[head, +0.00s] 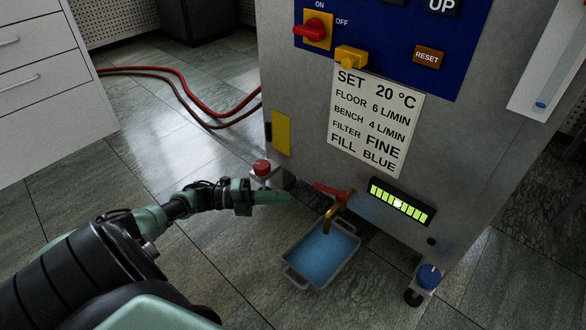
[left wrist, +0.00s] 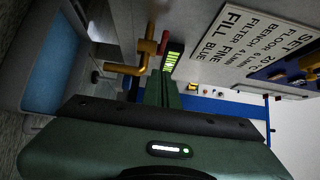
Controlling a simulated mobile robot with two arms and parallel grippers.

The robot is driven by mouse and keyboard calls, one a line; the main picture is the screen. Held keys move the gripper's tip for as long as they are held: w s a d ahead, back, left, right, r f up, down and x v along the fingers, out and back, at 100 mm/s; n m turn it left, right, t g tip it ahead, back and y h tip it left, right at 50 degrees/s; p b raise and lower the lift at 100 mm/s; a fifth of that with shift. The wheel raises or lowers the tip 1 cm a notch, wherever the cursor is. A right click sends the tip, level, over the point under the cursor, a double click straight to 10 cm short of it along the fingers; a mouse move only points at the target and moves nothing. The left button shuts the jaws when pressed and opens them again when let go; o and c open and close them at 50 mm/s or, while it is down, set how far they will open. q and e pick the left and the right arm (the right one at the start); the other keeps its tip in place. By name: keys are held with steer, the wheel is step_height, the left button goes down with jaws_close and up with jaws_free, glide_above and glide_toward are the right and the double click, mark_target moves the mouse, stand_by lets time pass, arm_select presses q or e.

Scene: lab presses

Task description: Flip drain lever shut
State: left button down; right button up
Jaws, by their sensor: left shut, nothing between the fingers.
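The red drain lever (head: 328,189) sits on top of a brass drain tap (head: 334,211) low on the machine's front. In the head view it lies nearly flat, its free end pointing left. My left gripper (head: 286,198) is shut and empty, to the left of the lever, with a small gap between its tips and the lever. In the left wrist view my shut fingers (left wrist: 163,90) point toward the brass tap (left wrist: 147,48), and a bit of red lever (left wrist: 165,36) shows beside it. My right gripper is not in view.
A grey tray (head: 291,277) with blue liquid stands below the tap. A post with a red button (head: 261,167) stands just behind my left gripper. A green-lit gauge (head: 399,203) is right of the tap. A red hose (head: 190,90) crosses the floor behind.

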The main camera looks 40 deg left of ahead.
arm_select(q)
steer(key=a, duration=0.1)
steer(key=s+a, duration=0.2)
steer(key=shift+a, duration=0.4)
